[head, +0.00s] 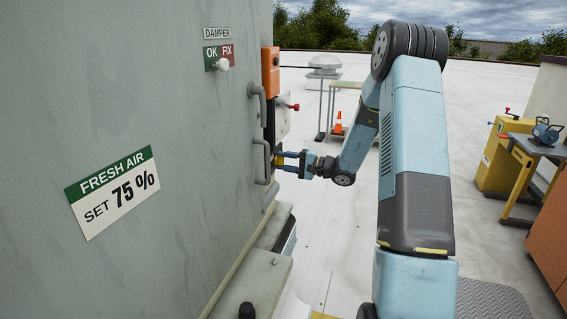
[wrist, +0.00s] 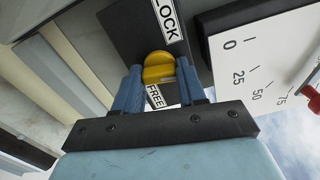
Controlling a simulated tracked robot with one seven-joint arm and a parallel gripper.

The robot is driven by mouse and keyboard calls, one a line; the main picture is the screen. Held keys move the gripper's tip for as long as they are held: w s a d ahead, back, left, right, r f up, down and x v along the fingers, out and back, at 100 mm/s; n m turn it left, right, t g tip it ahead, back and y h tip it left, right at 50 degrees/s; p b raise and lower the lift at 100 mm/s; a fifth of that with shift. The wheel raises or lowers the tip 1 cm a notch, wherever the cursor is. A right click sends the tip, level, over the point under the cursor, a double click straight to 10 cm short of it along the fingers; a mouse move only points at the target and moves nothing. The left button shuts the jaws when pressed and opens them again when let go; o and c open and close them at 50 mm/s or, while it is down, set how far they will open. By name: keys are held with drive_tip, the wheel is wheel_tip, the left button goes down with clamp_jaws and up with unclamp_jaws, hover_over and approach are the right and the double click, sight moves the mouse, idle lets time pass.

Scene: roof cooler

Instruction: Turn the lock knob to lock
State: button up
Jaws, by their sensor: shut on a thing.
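The lock knob (wrist: 159,68) is yellow and sits on a black plate in the wrist view. A LOCK label (wrist: 167,20) is beyond the knob and a FREE label (wrist: 155,95) is on the near side, partly hidden by my gripper. My gripper (wrist: 160,76) has its two blue fingers on either side of the knob and is shut on it. In the head view my gripper (head: 279,158) reaches left to the edge of the grey cabinet. The knob is small there and mostly hidden between the fingers. I cannot tell exactly which label the knob points to.
A white scale plate (wrist: 262,60) marked 0, 25, 50, 75 with a red-tipped lever (wrist: 314,95) is beside the knob. Grey handles (head: 261,160) and an orange box (head: 270,73) are on the cabinet edge (head: 150,120). The open roof lies to the right.

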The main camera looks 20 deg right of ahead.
drive_tip(key=shift+d+f+n, duration=0.15)
drive_tip(key=shift+d+n, duration=0.05)
drive_tip(key=shift+n, duration=1)
drive_tip(key=shift+f, duration=0.1)
drive_tip(key=o, duration=0.8)
drive_tip(key=shift+c, duration=0.2)
drive_tip(key=o, duration=0.3)
drive_tip(key=shift+a, duration=0.1)
drive_tip(key=v, duration=1.3)
drive_tip(key=shift+s+d, duration=0.25)
drive_tip(key=shift+d, duration=0.1)
